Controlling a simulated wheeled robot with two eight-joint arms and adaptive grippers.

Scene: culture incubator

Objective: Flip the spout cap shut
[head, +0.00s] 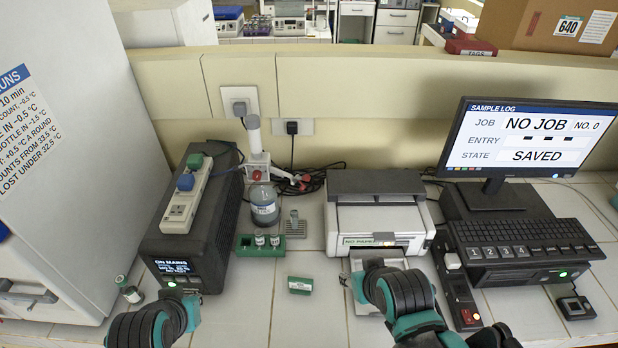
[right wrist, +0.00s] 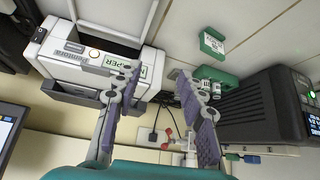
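A bottle of dark liquid (head: 264,208) stands against the back wall, with a white dispenser column (head: 254,136) above it. A red spout part (head: 299,181) sticks out to the right of the dispenser; it also shows in the right wrist view (right wrist: 167,134). I cannot tell how far the cap on it is open. My right gripper (right wrist: 158,76) is open and empty in the right wrist view, its fingers well apart, with the spout part beyond them. In the head view my right arm is over the printer front. My left arm shows at the lower left; its fingers are not visible.
A printer (head: 376,222) stands right of the bottle, and a dark power unit (head: 182,246) with a socket strip (head: 187,207) on the left. A green vial rack (head: 246,247) and a small green block (head: 300,286) sit in front. Cables lie behind the spout.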

